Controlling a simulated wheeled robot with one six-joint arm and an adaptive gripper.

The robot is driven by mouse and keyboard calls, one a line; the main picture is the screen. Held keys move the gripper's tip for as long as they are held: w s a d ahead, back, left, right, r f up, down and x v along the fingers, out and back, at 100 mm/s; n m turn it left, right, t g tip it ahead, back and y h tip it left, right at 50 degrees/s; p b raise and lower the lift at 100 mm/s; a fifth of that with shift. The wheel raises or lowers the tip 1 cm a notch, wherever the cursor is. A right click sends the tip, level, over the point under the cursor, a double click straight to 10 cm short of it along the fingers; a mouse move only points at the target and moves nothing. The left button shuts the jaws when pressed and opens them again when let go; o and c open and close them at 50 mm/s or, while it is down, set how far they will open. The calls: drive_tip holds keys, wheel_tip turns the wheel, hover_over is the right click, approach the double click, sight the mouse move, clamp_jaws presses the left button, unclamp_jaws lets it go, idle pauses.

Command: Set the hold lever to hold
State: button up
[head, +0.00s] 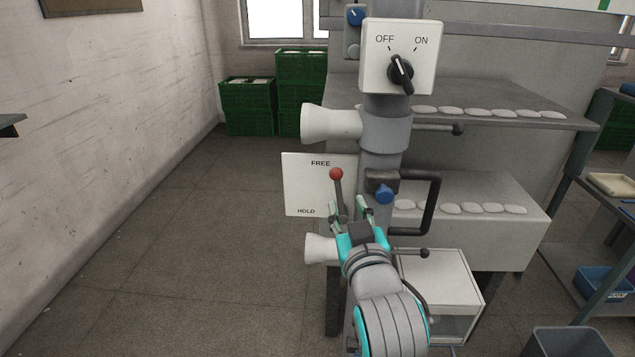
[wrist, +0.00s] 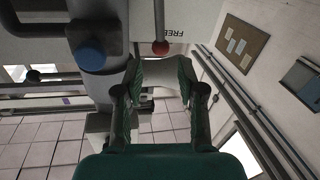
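The hold lever (head: 337,190) is a grey rod with a red ball knob, in front of a white plate (head: 300,185). The plate reads FREE at the top and HOLD at the lower left. The lever stands nearly upright, its knob just below FREE. The knob (wrist: 160,47) also shows at the top of the wrist view. My gripper (head: 347,205) is open, its fingertips below the knob, near the lever's lower rod. The wrist view shows a gap between the fingers (wrist: 160,72). I cannot tell whether a finger touches the rod; the lever's base is hidden.
A black bracket handle (head: 436,205) and a blue knob (head: 384,194) are just right of the lever. White cones stick out above (head: 328,123) and below (head: 320,249). An OFF/ON switch box (head: 400,57) is higher up. The floor to the left is clear.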

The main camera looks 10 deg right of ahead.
sight(338, 182)
drive_tip(key=w, duration=0.7)
drive_tip(key=w+d, duration=0.1)
drive_tip(key=w, duration=0.2)
drive_tip(key=shift+w+d, duration=0.1)
drive_tip(key=shift+w, duration=0.2)
clamp_jaws()
